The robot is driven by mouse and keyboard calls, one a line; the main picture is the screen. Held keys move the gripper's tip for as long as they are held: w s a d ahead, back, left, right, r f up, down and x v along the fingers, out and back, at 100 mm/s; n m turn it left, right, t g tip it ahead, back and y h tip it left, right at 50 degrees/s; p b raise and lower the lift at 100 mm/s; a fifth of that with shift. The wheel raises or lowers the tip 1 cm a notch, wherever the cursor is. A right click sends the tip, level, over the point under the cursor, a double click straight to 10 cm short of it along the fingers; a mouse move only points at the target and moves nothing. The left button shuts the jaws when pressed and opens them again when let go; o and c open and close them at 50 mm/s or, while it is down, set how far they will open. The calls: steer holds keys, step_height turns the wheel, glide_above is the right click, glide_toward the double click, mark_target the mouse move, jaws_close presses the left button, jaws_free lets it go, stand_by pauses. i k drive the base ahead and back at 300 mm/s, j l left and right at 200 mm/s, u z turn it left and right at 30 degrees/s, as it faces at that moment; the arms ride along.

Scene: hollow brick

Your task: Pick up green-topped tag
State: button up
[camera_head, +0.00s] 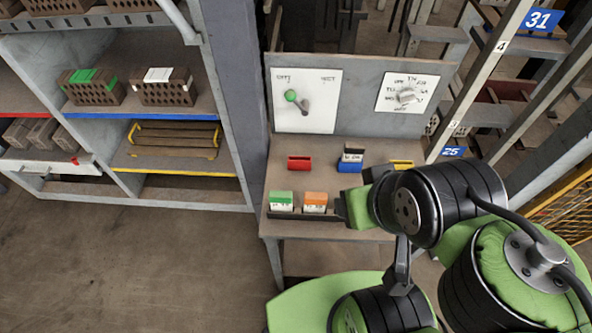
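The green-topped tag (281,201) is a small white block with a green top and dark marks on its face. It stands in a dark rack at the front left of the grey bench (280,178). An orange-topped tag (315,202) stands just to its right in the same rack. My arm reaches in from the right. My gripper (341,208) seems to be the small dark end just right of the orange-topped tag, apart from the green-topped one. Its fingers are too small and hidden to tell open from shut.
Red (299,163), blue (349,164) and yellow (402,163) holders stand behind on the bench; a dark-topped tag (352,152) is at the blue one. A panel with a green-knobbed lever (291,96) and a dial (406,96) rises behind. Shelves with bricks (92,88) stand left.

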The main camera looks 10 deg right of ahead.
mark_target(281, 201)
steer(key=j+u, duration=0.75)
steer(key=i+j+u, duration=0.15)
steer(key=u, duration=0.25)
